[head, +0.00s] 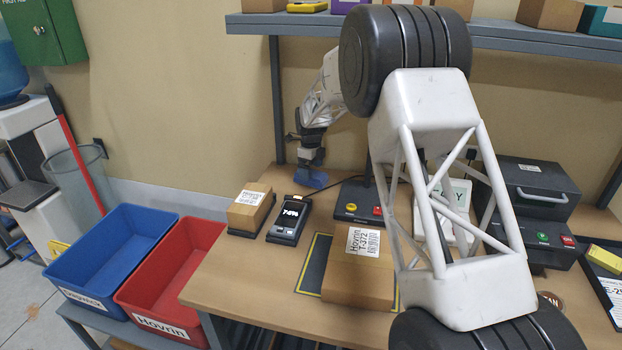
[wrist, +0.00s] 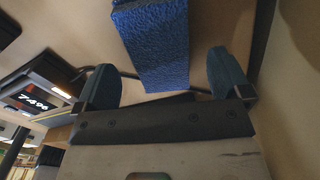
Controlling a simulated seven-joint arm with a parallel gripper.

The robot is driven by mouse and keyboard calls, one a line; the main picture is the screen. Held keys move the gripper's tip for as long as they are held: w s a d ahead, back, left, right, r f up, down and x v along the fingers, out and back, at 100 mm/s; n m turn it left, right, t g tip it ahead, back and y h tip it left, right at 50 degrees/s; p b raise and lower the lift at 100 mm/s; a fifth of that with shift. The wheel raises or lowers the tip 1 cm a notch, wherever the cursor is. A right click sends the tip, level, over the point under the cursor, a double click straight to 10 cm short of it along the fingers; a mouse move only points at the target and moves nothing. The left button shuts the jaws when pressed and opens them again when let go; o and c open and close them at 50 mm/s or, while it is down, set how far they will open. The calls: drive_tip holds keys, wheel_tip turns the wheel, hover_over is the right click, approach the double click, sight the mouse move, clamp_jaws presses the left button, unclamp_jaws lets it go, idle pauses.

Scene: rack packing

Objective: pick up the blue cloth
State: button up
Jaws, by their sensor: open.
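The blue cloth (wrist: 152,42) shows in the wrist view as a textured blue strip, with its upper end cut off by the frame's edge. My gripper (wrist: 165,72) is open, with one blue-grey finger on each side of the cloth's near end. There are gaps between the cloth and both fingers, and no contact shows. In the head view my gripper (head: 310,168) points down near the table's back edge. A small blue patch (head: 311,180) shows there at the fingers; I cannot tell how much of it is cloth.
A scale with a lit display (head: 290,218) and a small carton (head: 250,208) stand left of my gripper. A larger carton (head: 358,275) lies in front. A blue bin (head: 105,250) and a red bin (head: 170,272) stand at the left. A shelf (head: 290,24) runs above.

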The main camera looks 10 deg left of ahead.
sight(311, 173)
drive_tip(key=shift+f, duration=1.45)
drive_tip(key=c, duration=1)
drive_tip(key=shift+r, duration=0.1)
drive_tip(key=shift+r, duration=4.95)
